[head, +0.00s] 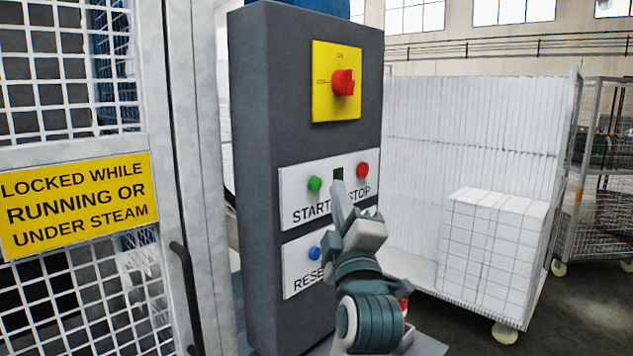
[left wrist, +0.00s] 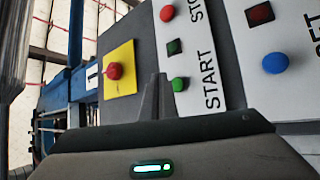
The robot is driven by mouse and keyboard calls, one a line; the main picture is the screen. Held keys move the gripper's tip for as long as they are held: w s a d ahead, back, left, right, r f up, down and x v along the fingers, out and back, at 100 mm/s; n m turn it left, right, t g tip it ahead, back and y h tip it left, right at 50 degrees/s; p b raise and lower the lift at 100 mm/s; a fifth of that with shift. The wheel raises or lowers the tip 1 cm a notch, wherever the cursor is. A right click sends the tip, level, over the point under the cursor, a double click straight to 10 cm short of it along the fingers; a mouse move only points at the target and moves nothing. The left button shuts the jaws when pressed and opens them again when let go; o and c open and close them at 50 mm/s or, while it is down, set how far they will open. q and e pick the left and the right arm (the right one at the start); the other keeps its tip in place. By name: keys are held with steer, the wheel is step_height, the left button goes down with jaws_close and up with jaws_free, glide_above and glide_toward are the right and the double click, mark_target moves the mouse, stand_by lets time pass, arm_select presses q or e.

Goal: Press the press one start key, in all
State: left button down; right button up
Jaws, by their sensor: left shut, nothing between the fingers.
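A dark grey control box (head: 262,150) carries a white START/STOP plate with a green start key (head: 315,183) and a red stop key (head: 362,170). A small dark square (head: 338,174) sits between them. My left gripper (head: 338,184) is shut and empty, its tip in front of the plate between START and STOP in the head view. In the left wrist view the green key (left wrist: 179,84) shows just beyond and right of the fingers (left wrist: 158,80). I cannot tell whether they touch the panel. My right gripper is not in view.
A yellow plate with a red rotary switch (head: 343,82) is above. A blue reset key (head: 314,253) is below, partly beside my arm. A mesh gate with a yellow sign (head: 78,202) stands left. A cart of white foam blocks (head: 495,250) stands right.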

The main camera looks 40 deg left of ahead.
mark_target(315, 184)
arm_select(q)
steer(key=shift+w+a, duration=0.1)
steer(key=shift+a, duration=0.8)
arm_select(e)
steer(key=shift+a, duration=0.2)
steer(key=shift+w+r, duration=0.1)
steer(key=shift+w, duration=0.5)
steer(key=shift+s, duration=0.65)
arm_select(q)
steer(key=shift+a, duration=0.15)
